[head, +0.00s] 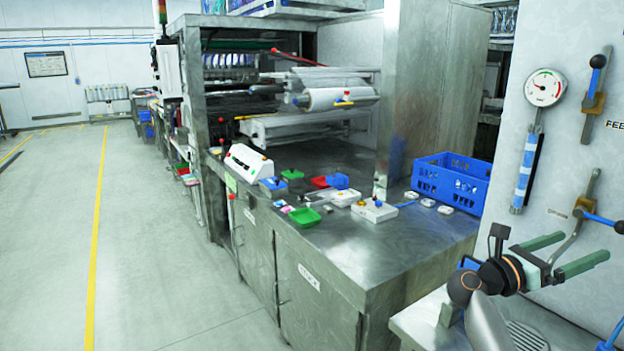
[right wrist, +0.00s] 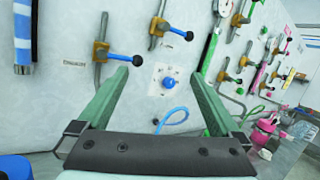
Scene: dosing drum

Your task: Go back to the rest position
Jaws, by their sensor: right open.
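My right gripper (head: 574,252) is at the lower right of the head view, in front of a pale panel (head: 557,130) with a gauge and levers. Its two green fingers are spread wide apart with nothing between them. The right wrist view shows the same open gripper (right wrist: 151,83) facing the panel. A blue knob (right wrist: 170,82) on a white plate shows beyond and between the fingertips. My left gripper is in neither view.
A round gauge (head: 545,87) and another lever (head: 595,95) are on the panel. A blue crate (head: 452,184) and small items stand on the steel bench (head: 400,245). A pink object (right wrist: 266,132) shows at right in the wrist view. The floor at left is clear.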

